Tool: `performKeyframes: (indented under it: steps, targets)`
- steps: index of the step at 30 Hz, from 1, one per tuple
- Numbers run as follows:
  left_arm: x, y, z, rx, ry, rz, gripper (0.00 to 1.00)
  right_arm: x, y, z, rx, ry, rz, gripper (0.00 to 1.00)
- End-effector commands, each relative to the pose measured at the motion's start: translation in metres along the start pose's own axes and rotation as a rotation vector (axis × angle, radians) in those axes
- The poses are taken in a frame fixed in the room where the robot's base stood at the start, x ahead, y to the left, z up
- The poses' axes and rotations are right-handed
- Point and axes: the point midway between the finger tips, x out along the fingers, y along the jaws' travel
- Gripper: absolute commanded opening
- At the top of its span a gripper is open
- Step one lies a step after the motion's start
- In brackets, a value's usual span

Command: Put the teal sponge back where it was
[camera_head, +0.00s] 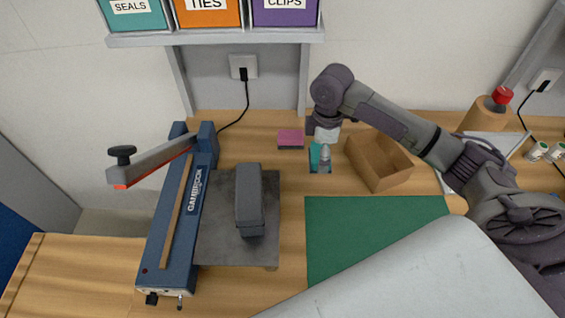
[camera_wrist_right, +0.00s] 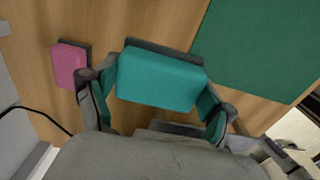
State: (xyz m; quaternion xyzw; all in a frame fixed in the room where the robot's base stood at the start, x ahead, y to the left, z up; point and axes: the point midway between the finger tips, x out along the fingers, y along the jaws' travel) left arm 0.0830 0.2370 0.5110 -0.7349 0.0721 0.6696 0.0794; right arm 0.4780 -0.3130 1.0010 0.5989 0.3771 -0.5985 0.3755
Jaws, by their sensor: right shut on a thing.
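The teal sponge (camera_wrist_right: 160,78) is between the fingers of my right gripper (camera_wrist_right: 158,98) in the right wrist view. It has a dark layer along one edge. In the head view my right gripper (camera_head: 324,150) points down over the back of the bench, and a little of the teal sponge (camera_head: 314,153) shows beside its fingers. I cannot tell whether the sponge touches the bench. A pink sponge (camera_head: 290,137) with a dark underside lies just left of it; it also shows in the right wrist view (camera_wrist_right: 69,65). My left gripper is not in view.
An open cardboard box (camera_head: 380,162) stands just right of the gripper. A green mat (camera_head: 350,225) lies in front. A blue bench machine (camera_head: 170,225) and a dark block (camera_head: 249,195) on a grey plate stand left. A shelf (camera_head: 220,37) with labelled bins hangs above.

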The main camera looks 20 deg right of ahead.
Motion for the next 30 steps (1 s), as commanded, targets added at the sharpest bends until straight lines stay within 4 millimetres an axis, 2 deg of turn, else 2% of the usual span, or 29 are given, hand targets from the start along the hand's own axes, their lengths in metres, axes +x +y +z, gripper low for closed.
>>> performKeyframes:
  steps: [1,6,12,16,23,30]
  targets:
    - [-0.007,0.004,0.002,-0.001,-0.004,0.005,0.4,0.003,0.004,-0.014,-0.001,0.003,-0.003,0.5]
    - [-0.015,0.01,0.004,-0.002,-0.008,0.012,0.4,0.026,0.02,-0.048,0.001,0.002,-0.002,0.5]
    - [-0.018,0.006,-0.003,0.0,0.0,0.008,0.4,0.043,0.031,-0.069,0.001,0.001,0.002,0.5]
    - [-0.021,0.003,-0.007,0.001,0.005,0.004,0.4,0.052,0.032,-0.071,0.002,-0.002,-0.001,0.5]
    - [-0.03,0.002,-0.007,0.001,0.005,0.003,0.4,0.082,0.032,-0.07,0.002,-0.001,0.001,0.5]
    - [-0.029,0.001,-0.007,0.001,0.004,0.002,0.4,0.086,0.032,-0.07,0.001,0.0,0.003,0.5]
